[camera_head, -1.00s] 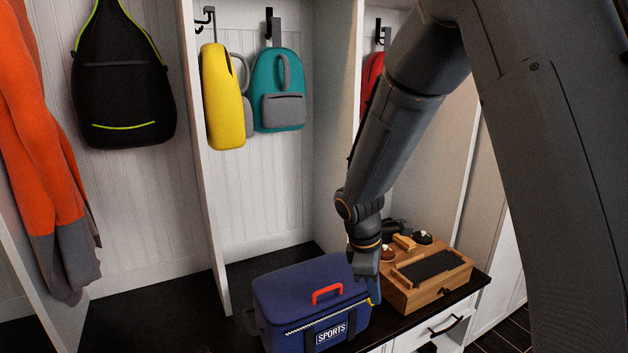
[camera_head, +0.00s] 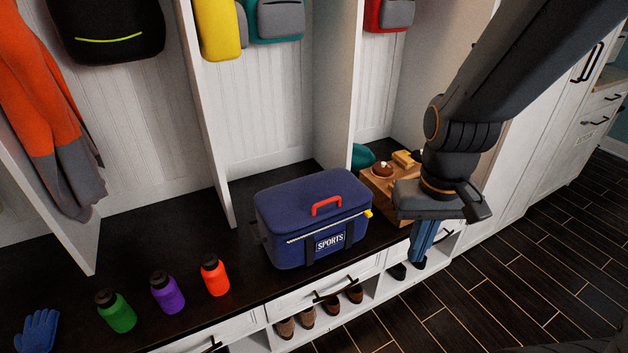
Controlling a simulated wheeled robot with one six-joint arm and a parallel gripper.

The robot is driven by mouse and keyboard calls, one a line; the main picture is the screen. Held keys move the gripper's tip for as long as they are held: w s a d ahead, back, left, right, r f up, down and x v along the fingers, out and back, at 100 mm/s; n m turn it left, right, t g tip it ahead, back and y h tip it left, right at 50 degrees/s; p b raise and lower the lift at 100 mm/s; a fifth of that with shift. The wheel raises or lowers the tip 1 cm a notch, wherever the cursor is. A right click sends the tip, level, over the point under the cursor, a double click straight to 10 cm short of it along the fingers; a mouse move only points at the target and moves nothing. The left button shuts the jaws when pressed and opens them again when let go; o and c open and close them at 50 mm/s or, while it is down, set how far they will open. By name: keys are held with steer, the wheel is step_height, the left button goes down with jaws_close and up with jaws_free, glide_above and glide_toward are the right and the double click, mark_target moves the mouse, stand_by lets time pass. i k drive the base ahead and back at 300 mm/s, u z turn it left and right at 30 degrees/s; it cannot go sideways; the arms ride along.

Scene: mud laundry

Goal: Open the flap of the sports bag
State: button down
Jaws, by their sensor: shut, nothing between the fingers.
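The sports bag (camera_head: 283,219) is a dark blue box-shaped bag standing on the black bench top. Its flap (camera_head: 306,190) lies closed on top, with a red handle (camera_head: 326,205) on it. A zipper line runs along the front upper edge, with a yellow tab (camera_head: 368,213) at its right end. A white SPORTS label is on the front. My gripper (camera_head: 418,262) is to the right of the bag, pointing down in front of the bench's front edge. Its fingers are together with nothing between them, apart from the bag.
A wooden box (camera_head: 378,190) with brushes stands right of the bag, partly behind my arm. Shoes (camera_head: 307,317) sit in cubbies below. Backpacks hang behind.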

mark_target(290, 206)
steer(key=z, duration=1.7)
steer(key=k, duration=1.15)
steer(key=u, duration=1.4)
steer(key=i, duration=0.5)
